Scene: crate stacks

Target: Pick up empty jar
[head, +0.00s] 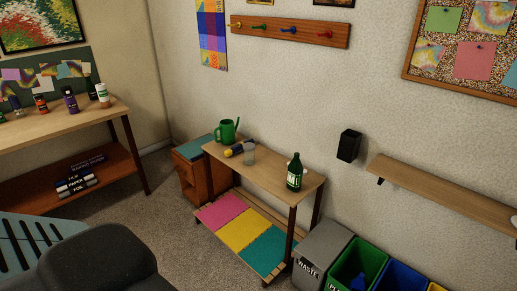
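A small clear glass container (249,155), which looks like the empty jar, stands on the small wooden table (275,178) against the wall. A yellow and dark object (233,151) lies just left of it, close to or touching it; I cannot tell which. A green watering can (227,131) stands behind on the left, and a green bottle (294,172) stands upright on the right. Neither of my grippers is in view.
Waste bins (322,249) stand right of the table, and a wall shelf (435,190) is above them. A wooden cabinet (190,178) is to the left. A dark rounded shape (95,263) fills the lower left. Carpet (190,245) is clear before the table.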

